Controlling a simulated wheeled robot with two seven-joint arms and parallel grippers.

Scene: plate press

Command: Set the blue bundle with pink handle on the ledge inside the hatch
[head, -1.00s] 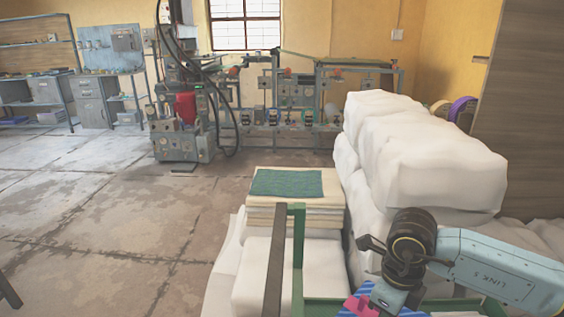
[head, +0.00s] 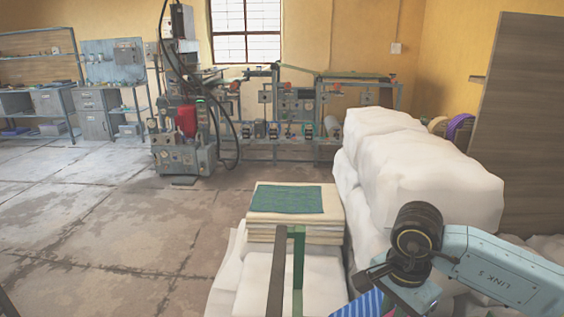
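The blue and white striped bundle (head: 364,304) is at the bottom edge in the head view, below the wrist of my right arm. My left gripper is not in view. No hatch or inside ledge can be clearly made out.
A green frame (head: 298,268) stands close in front. Behind it is a stack of cream sheets (head: 294,232) with a green cloth (head: 287,199) on top. Large white bales (head: 425,175) stand to its right. A grey machine (head: 183,150) stands farther back. The floor (head: 110,220) at left is clear.

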